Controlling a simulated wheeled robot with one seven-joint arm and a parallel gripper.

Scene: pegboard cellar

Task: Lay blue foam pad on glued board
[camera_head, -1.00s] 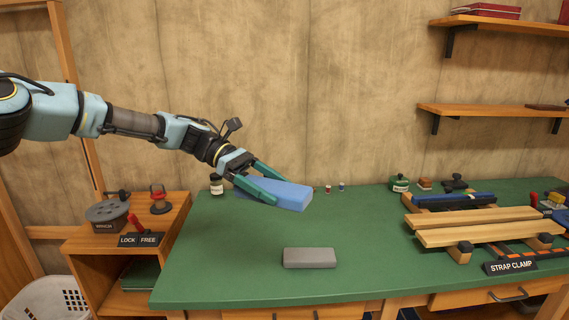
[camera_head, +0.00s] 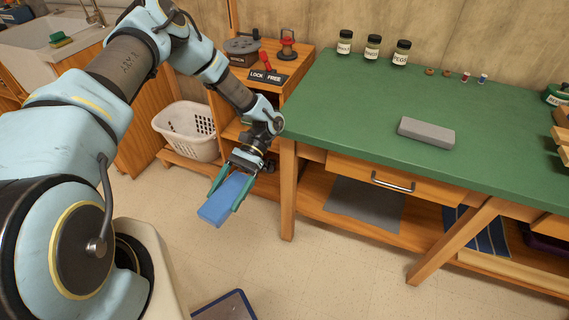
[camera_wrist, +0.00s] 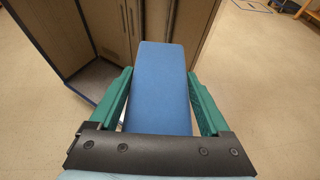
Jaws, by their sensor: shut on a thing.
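The blue foam pad (camera_head: 225,199) is a flat, oblong block. My gripper (camera_head: 229,196) is shut on it, with the green fingers along its two long sides. The pad hangs over the open floor to the left of the green bench, below the height of its top. In the wrist view the pad (camera_wrist: 160,88) lies between the two fingers (camera_wrist: 160,98) and points away from the camera. No glued board can be made out in the frames of now.
The green workbench (camera_head: 350,100) bears a grey block (camera_head: 426,132) and several jars at the back. A small wooden cabinet with a LOCK FREE sign (camera_head: 268,77) and a white basket (camera_head: 187,130) stand left of it. In the wrist view a cabinet (camera_wrist: 115,30) stands ahead.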

